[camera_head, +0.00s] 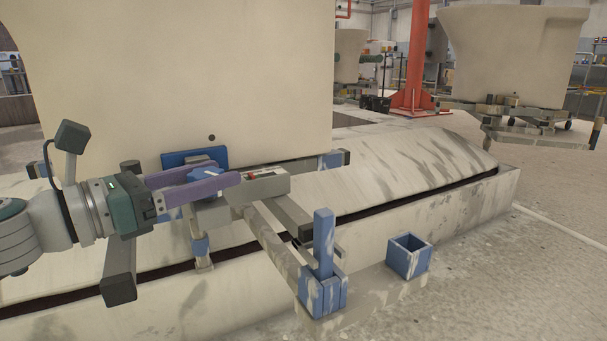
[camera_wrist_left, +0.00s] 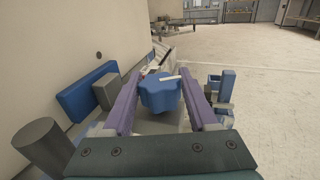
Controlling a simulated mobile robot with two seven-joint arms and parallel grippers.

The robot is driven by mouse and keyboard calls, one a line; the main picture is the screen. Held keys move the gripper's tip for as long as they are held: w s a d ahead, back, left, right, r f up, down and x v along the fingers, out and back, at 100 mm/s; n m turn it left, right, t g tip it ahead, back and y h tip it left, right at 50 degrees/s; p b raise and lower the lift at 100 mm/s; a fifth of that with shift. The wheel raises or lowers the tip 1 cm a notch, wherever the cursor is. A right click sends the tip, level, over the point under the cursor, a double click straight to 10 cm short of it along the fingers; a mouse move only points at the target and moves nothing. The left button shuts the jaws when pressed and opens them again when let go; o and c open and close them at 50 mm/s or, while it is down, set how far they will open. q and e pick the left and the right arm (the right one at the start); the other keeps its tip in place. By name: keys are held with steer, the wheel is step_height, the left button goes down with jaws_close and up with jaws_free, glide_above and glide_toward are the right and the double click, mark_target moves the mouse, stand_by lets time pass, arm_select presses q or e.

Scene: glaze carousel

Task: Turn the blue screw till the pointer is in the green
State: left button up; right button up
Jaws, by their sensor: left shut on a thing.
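The blue screw (camera_wrist_left: 160,94) is a lobed knob with a white mark on top. In the left wrist view it sits between the two purple fingers of my left gripper (camera_wrist_left: 161,97). In the head view the left gripper (camera_head: 208,184) reaches in from the left and is shut on the blue screw (camera_head: 205,173), which is mostly hidden by the fingers. A gauge strip (camera_head: 262,174) with red and dark marks shows just right of the fingertips. I cannot make out the pointer or a green zone. My right gripper is not in view.
A large cream ceramic piece (camera_head: 200,70) stands right behind the screw. A blue post (camera_head: 323,245) rises at the end of the carrier arm. An open blue box (camera_head: 408,257) sits on the floor-level ledge to the right. Open floor lies at the far right.

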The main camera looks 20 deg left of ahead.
arm_select(q)
steer(key=o, duration=1.4)
steer(key=p+v, duration=0.3)
steer(key=v, duration=0.7)
